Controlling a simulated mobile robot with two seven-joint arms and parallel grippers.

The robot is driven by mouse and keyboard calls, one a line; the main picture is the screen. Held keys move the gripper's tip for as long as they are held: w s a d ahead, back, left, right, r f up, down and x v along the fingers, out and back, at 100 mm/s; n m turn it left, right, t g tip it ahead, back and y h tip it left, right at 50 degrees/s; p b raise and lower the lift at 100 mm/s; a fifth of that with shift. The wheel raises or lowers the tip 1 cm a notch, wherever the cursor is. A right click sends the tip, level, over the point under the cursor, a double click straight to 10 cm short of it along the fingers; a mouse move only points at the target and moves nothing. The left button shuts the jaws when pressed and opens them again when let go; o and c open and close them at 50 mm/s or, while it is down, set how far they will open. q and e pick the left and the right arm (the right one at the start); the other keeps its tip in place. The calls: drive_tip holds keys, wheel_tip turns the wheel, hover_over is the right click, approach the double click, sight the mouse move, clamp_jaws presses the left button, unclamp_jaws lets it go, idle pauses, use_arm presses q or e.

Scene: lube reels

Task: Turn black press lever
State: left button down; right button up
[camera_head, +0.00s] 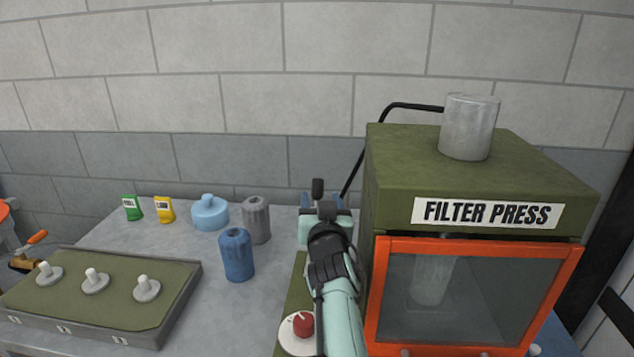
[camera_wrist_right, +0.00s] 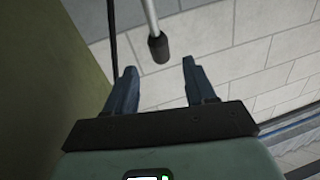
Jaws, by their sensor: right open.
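The black press lever's dark grip (camera_head: 318,187) shows just beyond my right gripper (camera_head: 320,199), left of the green filter press (camera_head: 398,196). In the right wrist view, a grey rod with a black end grip (camera_wrist_right: 158,47) hangs in from the top. The grip lies in line with the gap between the two blue fingers of my right gripper (camera_wrist_right: 158,68), slightly beyond the tips. The fingers are apart and empty, with no contact visible. In the head view my arm hides part of the area below the grip. My left gripper is not in view.
The press wall (camera_wrist_right: 35,75) is close on the left in the wrist view. A black bent pipe (camera_head: 412,106) runs behind the press. A blue canister (camera_head: 237,256), a grey canister (camera_head: 256,220) and a red knob (camera_head: 303,323) are left of my arm. A tray (camera_head: 182,300) is farther left.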

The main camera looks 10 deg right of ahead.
sight(318, 187)
drive_tip(key=w+p, duration=0.1)
drive_tip(key=w, duration=0.1)
drive_tip(key=w+p, duration=0.1)
drive_tip(key=w, duration=0.2)
drive_tip(key=w+p, duration=0.1)
drive_tip(key=w, duration=0.2)
drive_tip(key=shift+w+d+r, duration=0.1)
drive_tip(key=shift+d+r, duration=0.05)
drive_tip(key=shift+d, duration=0.25)
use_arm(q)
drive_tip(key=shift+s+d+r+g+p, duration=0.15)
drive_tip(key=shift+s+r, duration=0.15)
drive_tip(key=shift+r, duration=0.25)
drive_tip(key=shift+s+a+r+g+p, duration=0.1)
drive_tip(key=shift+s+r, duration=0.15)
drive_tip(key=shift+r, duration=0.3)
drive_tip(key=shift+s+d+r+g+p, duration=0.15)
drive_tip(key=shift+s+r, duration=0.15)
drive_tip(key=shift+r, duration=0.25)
use_arm(e)
drive_tip(key=shift+w, duration=0.75)
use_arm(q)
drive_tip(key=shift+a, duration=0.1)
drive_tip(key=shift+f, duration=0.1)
use_arm(e)
clamp_jaws()
